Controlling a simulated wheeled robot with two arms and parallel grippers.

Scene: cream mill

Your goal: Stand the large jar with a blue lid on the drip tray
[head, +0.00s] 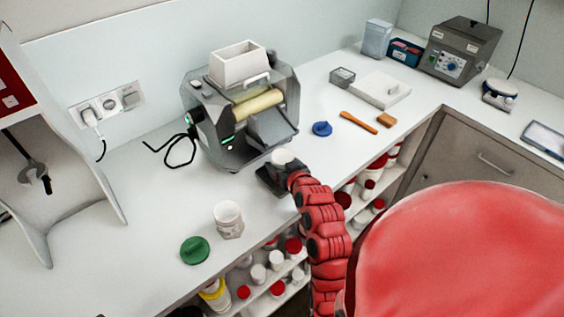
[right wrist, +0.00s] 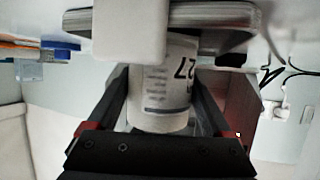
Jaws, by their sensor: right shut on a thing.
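My right gripper (head: 275,173) reaches in low at the front of the grey mill (head: 245,115). It is shut on a white jar (head: 283,157), whose top shows above the dark jaws. In the right wrist view the jar (right wrist: 160,85) stands between both fingers, with dark print on its label. I cannot see a lid on it, and its base is hidden in the head view. A blue lid (head: 322,128) lies loose on the counter to the right of the mill. I cannot clearly tell the drip tray from the dark jaws. My left gripper is not in view.
An open white jar (head: 228,218) and a green lid (head: 194,250) are on the counter at front left. An orange spatula (head: 358,122) lies right of the blue lid. A black cable (head: 178,147) runs left of the mill. Shelves with several jars lie below the counter edge.

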